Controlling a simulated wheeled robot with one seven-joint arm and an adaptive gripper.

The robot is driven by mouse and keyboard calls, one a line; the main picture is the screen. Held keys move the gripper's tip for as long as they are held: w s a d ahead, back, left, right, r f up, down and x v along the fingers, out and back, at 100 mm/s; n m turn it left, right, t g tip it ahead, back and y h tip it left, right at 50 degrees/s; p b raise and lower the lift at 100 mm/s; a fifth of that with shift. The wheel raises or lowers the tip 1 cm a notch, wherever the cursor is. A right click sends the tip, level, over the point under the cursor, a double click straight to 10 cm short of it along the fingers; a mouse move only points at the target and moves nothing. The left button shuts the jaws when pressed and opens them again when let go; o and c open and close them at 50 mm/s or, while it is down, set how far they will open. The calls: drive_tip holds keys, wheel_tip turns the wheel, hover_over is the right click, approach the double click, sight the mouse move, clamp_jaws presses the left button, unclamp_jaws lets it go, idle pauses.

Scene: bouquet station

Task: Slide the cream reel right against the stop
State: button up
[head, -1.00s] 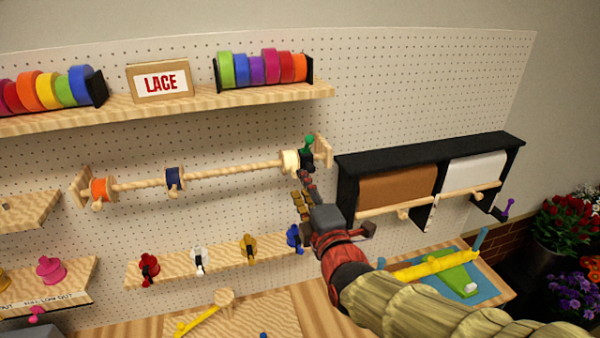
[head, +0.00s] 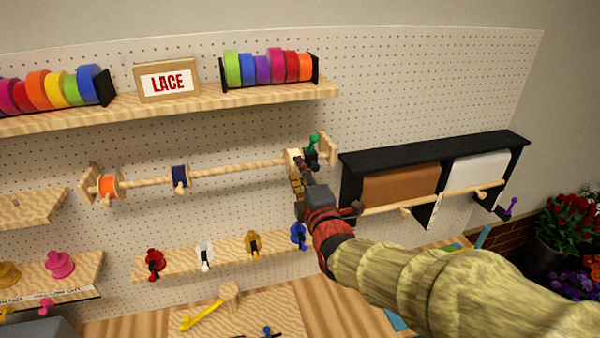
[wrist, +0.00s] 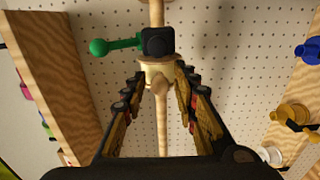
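The cream reel (head: 292,158) is at the right end of a horizontal wooden rod (head: 235,170), partly hidden by my gripper (head: 300,170) in the head view. The black stop with a green knob (head: 314,139) is just right of it. In the wrist view the cream reel (wrist: 158,70), with a wooden peg facing me, lies directly below the black stop (wrist: 157,42); I cannot tell whether they touch. My gripper (wrist: 159,76) is open, with one finger on each side of the reel, very close to it.
A navy reel (head: 180,176) and an orange reel (head: 109,187) are further left on the rod. The rod's right bracket (head: 328,148) is just beyond the stop. A black paper-roll holder (head: 350,180) is to the right, close to my gripper. A shelf with small spools runs below.

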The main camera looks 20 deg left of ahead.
drive_tip(key=c, duration=0.6)
clamp_jaws()
